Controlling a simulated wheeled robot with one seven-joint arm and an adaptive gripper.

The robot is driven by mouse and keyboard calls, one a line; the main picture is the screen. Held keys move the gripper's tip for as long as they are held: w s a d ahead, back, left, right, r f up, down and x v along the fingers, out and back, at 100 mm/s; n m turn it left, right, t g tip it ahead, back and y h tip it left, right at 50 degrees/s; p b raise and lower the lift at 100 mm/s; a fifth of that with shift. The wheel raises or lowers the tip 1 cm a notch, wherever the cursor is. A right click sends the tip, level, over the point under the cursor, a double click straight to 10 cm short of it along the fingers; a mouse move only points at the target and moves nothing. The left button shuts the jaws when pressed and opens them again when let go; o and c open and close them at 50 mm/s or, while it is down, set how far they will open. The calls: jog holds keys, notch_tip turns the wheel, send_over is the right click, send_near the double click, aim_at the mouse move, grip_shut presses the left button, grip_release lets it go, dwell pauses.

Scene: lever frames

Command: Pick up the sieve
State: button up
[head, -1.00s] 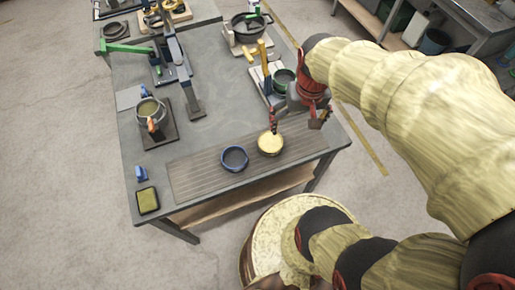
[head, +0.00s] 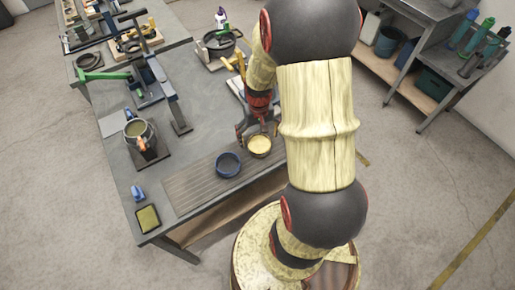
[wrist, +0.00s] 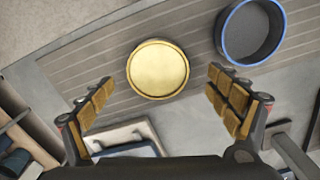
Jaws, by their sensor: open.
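Two round, shallow items lie side by side on the grooved board near the table's front edge. One is brass-coloured (head: 259,145), with a pale gold face; it also shows in the wrist view (wrist: 158,69). The other is a dark round item with a blue rim (head: 228,165), to the right of the brass one in the wrist view (wrist: 250,32). I cannot tell for sure which is the sieve. My gripper (head: 257,130) is open and empty. In the wrist view its fingers (wrist: 160,82) stand apart, with the brass item beyond and between the tips.
The grooved board (head: 190,193) lies on the grey table (head: 198,140). A pot (head: 139,130) on a stand, a blue clip-like item (head: 137,193) and a yellow-topped tray (head: 148,218) are at the left. Clamps and tools stand farther back.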

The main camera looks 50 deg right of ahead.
aim_at(259, 147)
jog(key=f, duration=0.2)
jog(key=f+b, duration=0.1)
jog(key=f, duration=0.1)
jog(key=shift+d+f, duration=0.2)
jog(key=shift+f, duration=0.2)
jog(key=shift+r, duration=0.1)
jog(key=shift+c, duration=0.7)
jog(key=c, duration=1.1)
jog(key=shift+c, duration=0.7)
